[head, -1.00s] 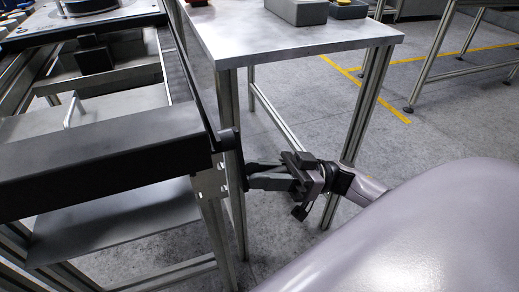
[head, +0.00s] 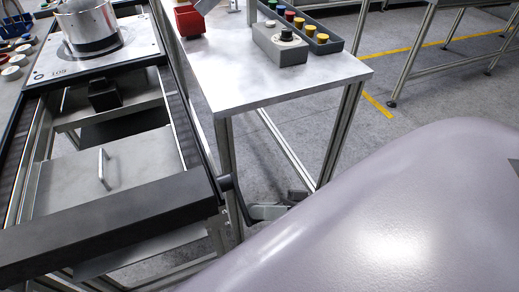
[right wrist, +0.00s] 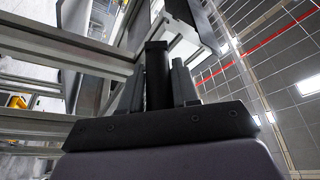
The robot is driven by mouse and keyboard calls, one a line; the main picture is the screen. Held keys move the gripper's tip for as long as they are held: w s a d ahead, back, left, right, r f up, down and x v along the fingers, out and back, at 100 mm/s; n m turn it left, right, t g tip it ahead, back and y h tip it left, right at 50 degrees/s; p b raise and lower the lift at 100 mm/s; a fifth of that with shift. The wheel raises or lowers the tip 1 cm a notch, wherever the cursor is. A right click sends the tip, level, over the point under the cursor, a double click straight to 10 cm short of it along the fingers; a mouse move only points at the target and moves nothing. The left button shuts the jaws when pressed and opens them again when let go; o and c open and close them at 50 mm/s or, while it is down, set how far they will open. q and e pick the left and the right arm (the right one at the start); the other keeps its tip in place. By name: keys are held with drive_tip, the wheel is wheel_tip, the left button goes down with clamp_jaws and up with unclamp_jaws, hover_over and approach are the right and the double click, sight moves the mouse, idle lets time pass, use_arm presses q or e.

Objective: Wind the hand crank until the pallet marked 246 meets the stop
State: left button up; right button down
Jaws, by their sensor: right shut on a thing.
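The hand crank (head: 227,184) is a dark part on the right side of the conveyor's near corner. Its arm slants down to my right gripper (head: 254,211), which is mostly hidden behind my own grey body. In the right wrist view, the right gripper (right wrist: 158,74) is shut on the dark crank handle (right wrist: 156,88), which stands between its two fingers. A pale pallet (head: 95,55) carries a silver cylinder on the conveyor at top left; its marking is upside down and I cannot read it surely. A black block (head: 103,95), possibly the stop, sits just nearer than the pallet. My left gripper is not in view.
The conveyor's black end beam (head: 110,220) crosses the near left, with a grey handled cover (head: 125,165) behind it. A metal table (head: 265,88) stands right of the conveyor, bearing a red bin (head: 189,20) and a grey button box (head: 280,44). Its legs are close to the crank.

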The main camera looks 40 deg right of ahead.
drive_tip(key=shift+s+a+r+m+p, duration=0.1)
drive_tip(key=shift+s+r+m+p, duration=0.15)
drive_tip(key=shift+r+p, duration=0.2)
drive_tip(key=shift+s+a+r+m+p, duration=0.1)
drive_tip(key=shift+r+m+p, duration=0.25)
drive_tip(key=shift+r, duration=0.1)
drive_tip(key=shift+r+p, duration=0.3)
drive_tip(key=shift+p, duration=0.35)
drive_tip(key=shift+r, duration=0.1)
drive_tip(key=c, duration=0.9)
unclamp_jaws()
drive_tip(key=shift+r, duration=0.1)
drive_tip(key=shift+f, duration=0.2)
drive_tip(key=shift+s+d+f, duration=0.1)
drive_tip(key=shift+s+d, duration=0.1)
drive_tip(key=shift+h, duration=0.3)
drive_tip(key=b+v, duration=0.1)
drive_tip(key=v, duration=0.5)
drive_tip(key=shift+s+d, duration=0.1)
drive_tip(key=shift+d, duration=0.25)
